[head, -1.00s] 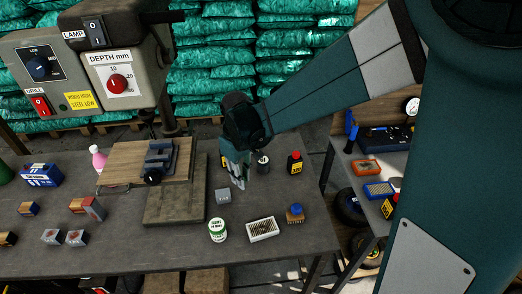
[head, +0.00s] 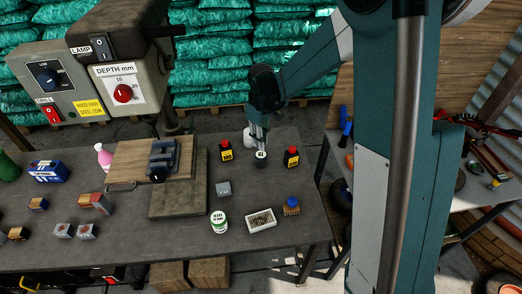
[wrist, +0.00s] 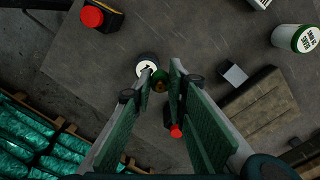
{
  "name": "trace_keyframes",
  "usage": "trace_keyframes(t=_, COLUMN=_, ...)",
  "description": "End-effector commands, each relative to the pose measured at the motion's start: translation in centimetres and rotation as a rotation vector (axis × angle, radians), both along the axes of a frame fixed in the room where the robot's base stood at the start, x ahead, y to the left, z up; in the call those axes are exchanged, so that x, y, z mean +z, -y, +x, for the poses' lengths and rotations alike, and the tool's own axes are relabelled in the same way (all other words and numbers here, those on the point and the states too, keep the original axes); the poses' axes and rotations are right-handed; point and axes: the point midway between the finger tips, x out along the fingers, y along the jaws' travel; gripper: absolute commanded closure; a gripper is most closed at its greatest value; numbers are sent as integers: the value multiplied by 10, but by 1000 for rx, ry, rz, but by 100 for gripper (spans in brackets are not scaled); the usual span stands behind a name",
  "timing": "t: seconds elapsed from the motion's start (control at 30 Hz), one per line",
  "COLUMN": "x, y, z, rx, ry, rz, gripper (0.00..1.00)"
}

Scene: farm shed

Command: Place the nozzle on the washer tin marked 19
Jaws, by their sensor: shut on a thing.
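In the wrist view, the fingers (wrist: 161,74) are shut on the nozzle (wrist: 160,86), a small brass and green piece. The white-topped tin shows beside the fingertips in the wrist view (wrist: 145,62), slightly left of and beyond the nozzle. The fingers partly cover both. The nozzle cannot be made out in the head view. Whether it touches the tin cannot be told.
A white round thing (head: 248,138) is partly behind my gripper.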

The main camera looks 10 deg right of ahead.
Motion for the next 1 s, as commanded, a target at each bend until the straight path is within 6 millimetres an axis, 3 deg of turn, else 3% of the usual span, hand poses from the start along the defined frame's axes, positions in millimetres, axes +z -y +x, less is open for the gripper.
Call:
trace_keyframes(t=0.1, x=9, y=2, z=19, rx=18, ry=0, rz=0, gripper=92)
trace_keyframes(t=0.3, x=12, y=4, z=36, rx=38, ry=0, rz=0, gripper=92)
trace_keyframes(t=0.77, x=11, y=5, z=40, rx=43, ry=0, rz=0, gripper=92)
trace_keyframes(t=1.0, x=-6, y=5, z=40, rx=43, ry=0, rz=0, gripper=92)
